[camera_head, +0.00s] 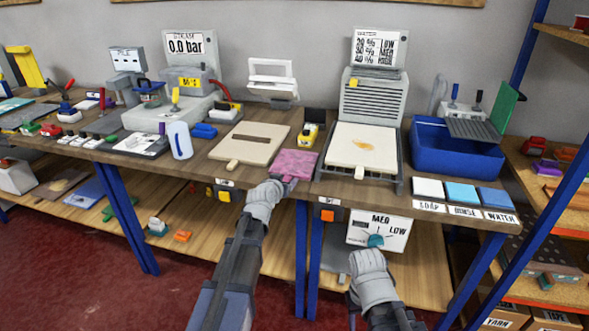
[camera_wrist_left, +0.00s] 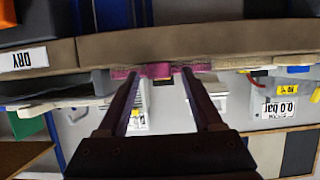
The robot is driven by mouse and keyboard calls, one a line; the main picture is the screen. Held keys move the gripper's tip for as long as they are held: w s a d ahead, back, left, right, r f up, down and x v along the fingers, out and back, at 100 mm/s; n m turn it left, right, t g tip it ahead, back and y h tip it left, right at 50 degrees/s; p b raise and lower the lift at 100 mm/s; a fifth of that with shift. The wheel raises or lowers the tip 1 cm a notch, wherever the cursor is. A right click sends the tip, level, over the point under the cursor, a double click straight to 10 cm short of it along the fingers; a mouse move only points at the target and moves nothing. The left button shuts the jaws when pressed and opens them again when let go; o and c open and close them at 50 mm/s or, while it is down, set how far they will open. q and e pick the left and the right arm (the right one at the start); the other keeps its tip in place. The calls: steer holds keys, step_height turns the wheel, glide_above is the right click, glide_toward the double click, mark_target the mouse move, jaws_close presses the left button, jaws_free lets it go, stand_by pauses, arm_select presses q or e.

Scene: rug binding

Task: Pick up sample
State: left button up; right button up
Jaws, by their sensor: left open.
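The pink sample (camera_head: 294,163) is a flat, roughly square piece lying at the front edge of the workbench, between a beige board and a white-topped press. In the left wrist view, its pink edge (camera_wrist_left: 155,71) shows ahead of the fingertips. My left gripper (camera_head: 285,180) is at the near edge of the sample. In the left wrist view, its two dark fingers (camera_wrist_left: 160,76) are apart, with pink between and beyond their tips. I cannot tell whether they touch it. My right gripper (camera_head: 345,283) is low in front of the bench, and its jaws are not clear.
The beige board (camera_head: 250,143) lies left of the sample. A yellow-and-black tool (camera_head: 308,134) stands behind it. The white-topped press (camera_head: 362,149) is close on the right, with a blue bin (camera_head: 455,152) beyond. The workbench front edge (camera_head: 225,179) runs beneath my left gripper.

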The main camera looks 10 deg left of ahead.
arm_select(q)
steer(key=shift+w+f, duration=0.2)
steer(key=shift+w, duration=0.25)
steer(key=shift+s+r, duration=0.1)
steer(key=shift+c, duration=0.5)
jaws_close()
